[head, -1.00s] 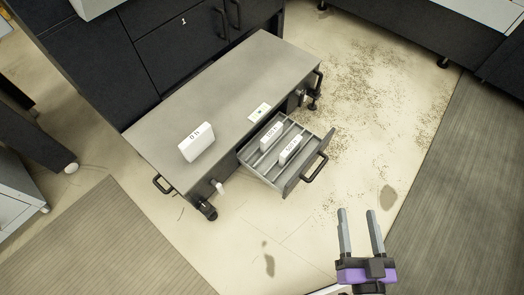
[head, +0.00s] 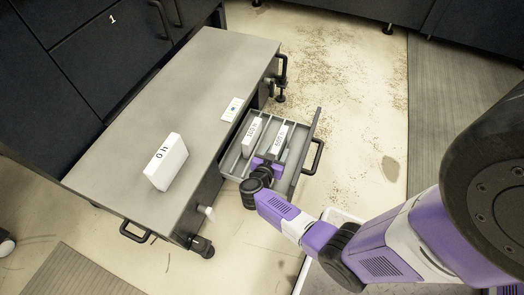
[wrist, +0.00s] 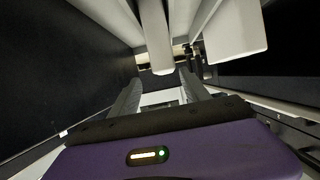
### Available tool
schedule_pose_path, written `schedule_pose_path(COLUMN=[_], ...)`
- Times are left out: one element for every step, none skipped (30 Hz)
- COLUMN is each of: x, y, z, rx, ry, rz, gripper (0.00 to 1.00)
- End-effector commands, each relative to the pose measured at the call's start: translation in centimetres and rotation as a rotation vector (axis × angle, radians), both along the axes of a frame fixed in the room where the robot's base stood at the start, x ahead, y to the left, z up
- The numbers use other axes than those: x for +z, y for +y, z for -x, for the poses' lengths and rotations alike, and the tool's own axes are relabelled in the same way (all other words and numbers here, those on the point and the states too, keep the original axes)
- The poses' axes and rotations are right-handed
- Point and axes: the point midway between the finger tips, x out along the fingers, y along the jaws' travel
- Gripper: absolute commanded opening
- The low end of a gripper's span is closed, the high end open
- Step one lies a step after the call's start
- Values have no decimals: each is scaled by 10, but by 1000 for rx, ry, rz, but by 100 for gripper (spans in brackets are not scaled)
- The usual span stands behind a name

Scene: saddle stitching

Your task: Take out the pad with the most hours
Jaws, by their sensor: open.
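A white pad (head: 165,162) marked "0 h" stands on the grey bench top. Two more white pads stand in the open drawer: a left pad (head: 254,133) and a right pad (head: 279,137). Both carry printed hour labels, too small to read surely. My gripper (head: 270,160) is at the near end of the drawer pads, low by the drawer. In the wrist view my gripper (wrist: 160,82) is open, its fingers spread either side of a white pad's line (wrist: 155,45). Another white pad (wrist: 228,28) shows to the right. I cannot tell whether the fingers touch a pad.
The drawer (head: 309,134) has narrow dividers, raised walls and a dark front handle. A small label card (head: 232,109) lies on the bench (head: 205,75). Clamps stick out at the bench's ends. Dark cabinets stand behind. Floor right of the drawer is clear.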

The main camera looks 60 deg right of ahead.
Motion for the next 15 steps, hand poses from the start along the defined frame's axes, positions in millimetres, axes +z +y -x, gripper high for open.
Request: schedule_pose_path(x=[-2,-2,-3,-3,-5,-6,-8,-10,-11,-12,-13,-14,-15,-16,-19], y=[-2,-2,-3,-5,-7,-10,-13,-16,-20,-22,-25,-28,-29,-31,-35], z=[0,0,0,0,0,0,0,-1,-1,-2,-2,-3,-3,-4,-6], rx=[-6,-7,-8,-8,-9,-9,-10,-9,-8,-8,-8,-8,-7,-7,-7], ry=[3,3,4,4,3,2,2,2,2,2,2,2,1,1,0], rz=[-4,-5,-5,-5,-4,-4,-4,-4,-4,-4,-3,-3,-3,-3,-3], gripper=[55,55,55,55,55,55,55,55,55,55,55,55,55,55,55])
